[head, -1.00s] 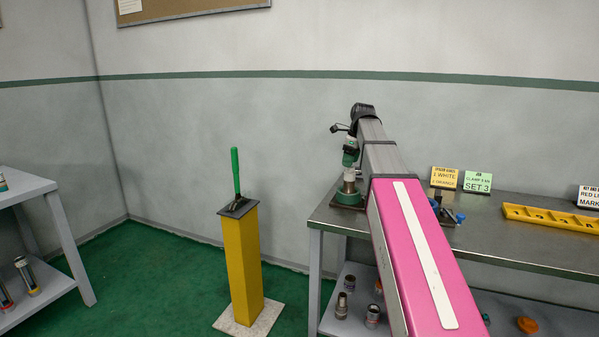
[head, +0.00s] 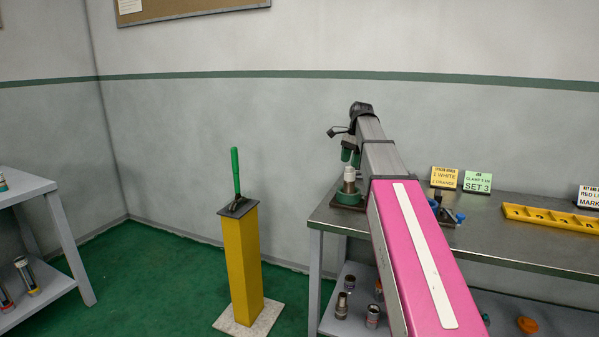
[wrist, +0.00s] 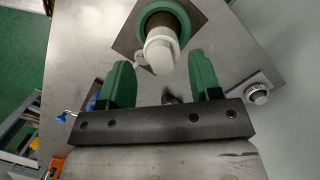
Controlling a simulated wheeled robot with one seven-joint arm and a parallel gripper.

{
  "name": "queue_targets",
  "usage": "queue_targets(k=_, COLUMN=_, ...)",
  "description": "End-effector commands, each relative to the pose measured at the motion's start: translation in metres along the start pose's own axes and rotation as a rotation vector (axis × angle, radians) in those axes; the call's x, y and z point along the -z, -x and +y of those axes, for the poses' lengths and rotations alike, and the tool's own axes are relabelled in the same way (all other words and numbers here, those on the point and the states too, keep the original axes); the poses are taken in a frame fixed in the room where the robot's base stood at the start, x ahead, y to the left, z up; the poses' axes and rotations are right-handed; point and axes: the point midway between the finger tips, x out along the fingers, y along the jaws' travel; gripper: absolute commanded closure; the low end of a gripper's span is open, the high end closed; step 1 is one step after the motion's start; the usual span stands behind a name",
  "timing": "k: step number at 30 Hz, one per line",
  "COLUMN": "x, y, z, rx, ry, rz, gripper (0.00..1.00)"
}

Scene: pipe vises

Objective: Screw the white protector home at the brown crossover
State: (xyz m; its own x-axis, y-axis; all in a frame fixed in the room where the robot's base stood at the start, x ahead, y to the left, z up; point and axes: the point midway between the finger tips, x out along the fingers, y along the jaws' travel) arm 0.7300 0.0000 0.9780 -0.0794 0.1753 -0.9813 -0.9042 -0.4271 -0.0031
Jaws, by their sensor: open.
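The white protector (wrist: 160,50) sits on the upper end of the brownish crossover (wrist: 172,22), which stands upright in a round green vise (wrist: 143,22) on a dark square plate. In the head view the white protector (head: 349,173) shows on top of the crossover (head: 349,187), above the green vise (head: 347,197). I cannot tell how far down its thread it sits. My gripper (wrist: 159,60) has two green fingers, spread wide with nothing between their pads. The protector lies just beyond the fingertips, apart from both. In the head view my gripper (head: 350,154) is just above and behind the protector.
The steel bench (head: 490,225) carries a second fixture with blue parts (head: 450,214), sign cards (head: 460,179) and a yellow rack (head: 550,218). Loose fittings stand on its lower shelf. A yellow post with a green lever (head: 240,250) stands left, with open floor around it.

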Motion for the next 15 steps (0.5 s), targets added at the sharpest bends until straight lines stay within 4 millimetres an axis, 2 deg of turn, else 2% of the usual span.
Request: queue_targets(k=15, x=-0.0005, y=-0.0001, z=-0.0007, rx=-0.109, ry=0.558, rz=-0.002, gripper=0.42)
